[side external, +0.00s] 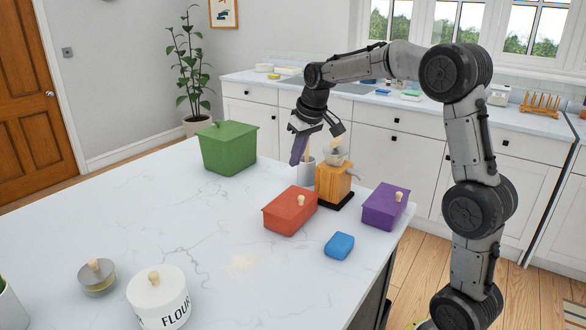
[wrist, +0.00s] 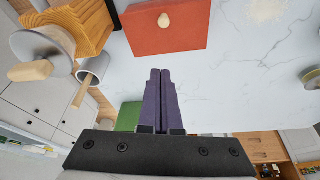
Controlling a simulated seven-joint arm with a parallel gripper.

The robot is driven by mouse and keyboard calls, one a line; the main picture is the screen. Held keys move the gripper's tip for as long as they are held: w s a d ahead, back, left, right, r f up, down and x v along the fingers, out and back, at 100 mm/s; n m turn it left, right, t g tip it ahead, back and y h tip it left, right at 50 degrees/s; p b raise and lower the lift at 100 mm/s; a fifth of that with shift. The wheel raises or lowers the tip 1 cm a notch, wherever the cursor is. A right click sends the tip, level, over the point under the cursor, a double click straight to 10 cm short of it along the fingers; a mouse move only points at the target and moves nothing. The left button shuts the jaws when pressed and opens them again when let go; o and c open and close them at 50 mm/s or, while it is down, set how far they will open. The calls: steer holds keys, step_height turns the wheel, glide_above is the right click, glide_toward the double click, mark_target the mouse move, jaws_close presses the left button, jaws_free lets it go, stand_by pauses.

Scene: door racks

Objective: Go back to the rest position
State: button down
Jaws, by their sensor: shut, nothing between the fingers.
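My gripper (side external: 297,152) hangs from the arm above the back of the white marble island, its purple fingers pointing down. In the wrist view the two fingers (wrist: 160,72) lie side by side, shut, with nothing between them. In the side view the fingers are just left of a grey cup (side external: 306,173) with a wooden stick in it; I cannot tell the exact gap. The cup also shows in the wrist view (wrist: 93,70), left of the fingers.
A wooden grinder (side external: 333,184), red box (side external: 289,212), purple box (side external: 384,207) and blue block (side external: 339,246) stand right of my gripper. A green box (side external: 228,149) is left. The left-middle countertop (side external: 130,215) is clear.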

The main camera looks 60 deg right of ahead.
steer(key=s+a+r+n+t, duration=0.2)
steer(key=s+a+r, duration=0.7)
steer(key=s+a, duration=0.15)
steer(key=s+a+f, duration=0.3)
steer(key=s+f, duration=0.2)
steer(key=s, duration=0.3)
steer(key=s+a+f, duration=0.2)
steer(key=s+f, duration=0.4)
steer(key=s, duration=0.3)
steer(key=shift+s+a+n+y, duration=0.25)
steer(key=shift+a+n+y, duration=0.05)
steer(key=shift+a+y, duration=0.1)
